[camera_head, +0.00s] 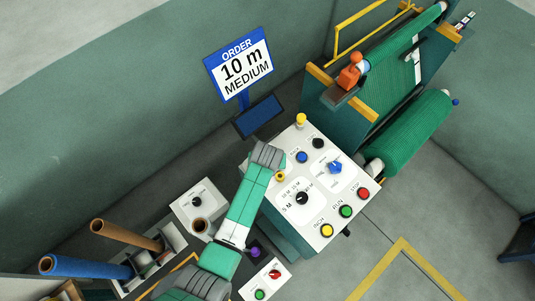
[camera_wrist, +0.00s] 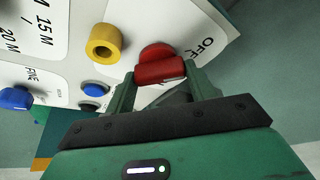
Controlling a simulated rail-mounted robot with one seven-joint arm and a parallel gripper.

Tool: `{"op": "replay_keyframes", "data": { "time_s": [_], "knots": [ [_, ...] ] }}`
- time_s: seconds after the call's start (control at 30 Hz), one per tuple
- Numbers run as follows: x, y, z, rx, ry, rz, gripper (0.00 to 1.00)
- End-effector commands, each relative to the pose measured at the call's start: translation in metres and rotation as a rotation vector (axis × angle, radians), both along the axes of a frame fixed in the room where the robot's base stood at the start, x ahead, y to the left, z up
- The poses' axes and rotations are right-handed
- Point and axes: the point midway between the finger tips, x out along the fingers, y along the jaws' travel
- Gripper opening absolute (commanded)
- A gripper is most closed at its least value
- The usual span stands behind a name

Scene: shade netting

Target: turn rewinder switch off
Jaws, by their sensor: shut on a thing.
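A red rotary switch (camera_wrist: 160,66) on the white control panel (camera_head: 322,217) has the word OFF beside it in the wrist view. My gripper (camera_wrist: 163,83) is shut on its red handle, with one green finger on each side. In the head view, my gripper (camera_head: 268,156) is over the panel's upper left edge and hides this switch. I take it to be the rewinder switch, but its name label is not visible. The exact angle of the handle is hard to tell.
A yellow ring-shaped knob (camera_wrist: 104,43) stands close beside the switch. A black dial (camera_head: 302,198), a blue knob (camera_head: 335,167) and yellow, green and red buttons share the panel. A small panel with a red switch (camera_head: 275,273) is beside my arm. Green netting rolls (camera_head: 405,130) are behind.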

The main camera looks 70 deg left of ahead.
Motion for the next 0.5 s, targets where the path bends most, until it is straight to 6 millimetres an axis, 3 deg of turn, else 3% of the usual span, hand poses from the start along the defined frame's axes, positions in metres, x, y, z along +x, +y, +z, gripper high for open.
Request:
{"op": "replay_keyframes", "data": {
  "time_s": [0.03,0.13,0.37,0.5],
  "knots": [
    [0.000,0.000,0.001,0.000,-0.002,0.001,0.58],
    [0.000,0.000,0.001,0.000,-0.002,0.001,0.76],
    [0.000,0.000,0.000,0.000,0.000,0.001,0.76],
    [-0.002,-0.004,0.013,0.002,-0.002,0.000,0.76]
  ]
}}
